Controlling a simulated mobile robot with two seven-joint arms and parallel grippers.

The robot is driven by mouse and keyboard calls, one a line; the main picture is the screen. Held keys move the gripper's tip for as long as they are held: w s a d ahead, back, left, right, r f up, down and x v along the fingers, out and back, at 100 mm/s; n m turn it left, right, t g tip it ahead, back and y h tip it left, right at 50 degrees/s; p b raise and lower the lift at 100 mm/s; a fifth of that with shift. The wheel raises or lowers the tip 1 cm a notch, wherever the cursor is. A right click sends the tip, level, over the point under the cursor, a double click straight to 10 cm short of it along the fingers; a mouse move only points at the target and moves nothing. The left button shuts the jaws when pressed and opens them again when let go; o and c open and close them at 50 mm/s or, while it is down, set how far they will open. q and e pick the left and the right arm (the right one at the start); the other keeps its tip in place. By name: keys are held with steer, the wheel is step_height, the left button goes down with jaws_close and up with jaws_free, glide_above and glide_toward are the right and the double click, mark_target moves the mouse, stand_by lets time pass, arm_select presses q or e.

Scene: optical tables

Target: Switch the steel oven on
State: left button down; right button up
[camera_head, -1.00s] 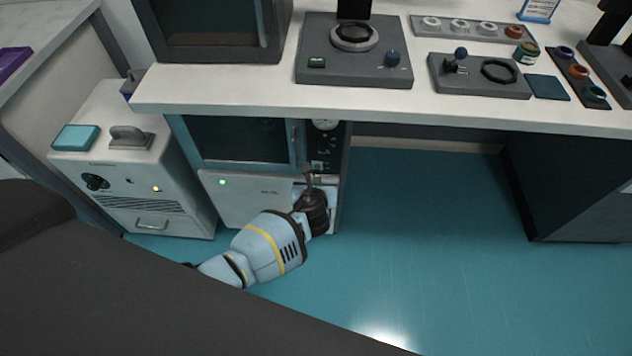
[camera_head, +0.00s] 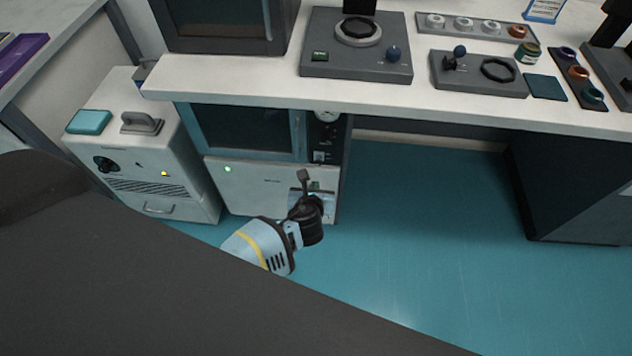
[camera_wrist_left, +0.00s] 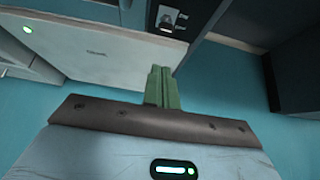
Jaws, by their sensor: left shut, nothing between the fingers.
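The steel oven (camera_head: 253,190) stands under the white bench, with a dark window door (camera_head: 245,130) above a pale lower front. Its dark control strip (camera_head: 328,138) on the right carries a round gauge (camera_head: 326,116) and a small switch (camera_head: 319,156), which also shows in the wrist view (camera_wrist_left: 167,20). A green light (camera_head: 227,169) glows on the lower front. My left gripper (camera_head: 304,175) is in front of the oven's lower right, below the switch and apart from it. Its green fingers (camera_wrist_left: 162,86) are shut and empty. My right gripper is not in view.
A white cabinet (camera_head: 130,205) with a black knob and an amber light stands to the left. The bench top (camera_head: 220,88) overhangs the oven and carries several devices. The teal floor (camera_head: 420,240) to the right is open.

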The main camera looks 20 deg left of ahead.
arm_select(q)
steer(key=v, duration=0.2)
steer(key=p+v, duration=0.1)
steer(key=shift+r, duration=0.6)
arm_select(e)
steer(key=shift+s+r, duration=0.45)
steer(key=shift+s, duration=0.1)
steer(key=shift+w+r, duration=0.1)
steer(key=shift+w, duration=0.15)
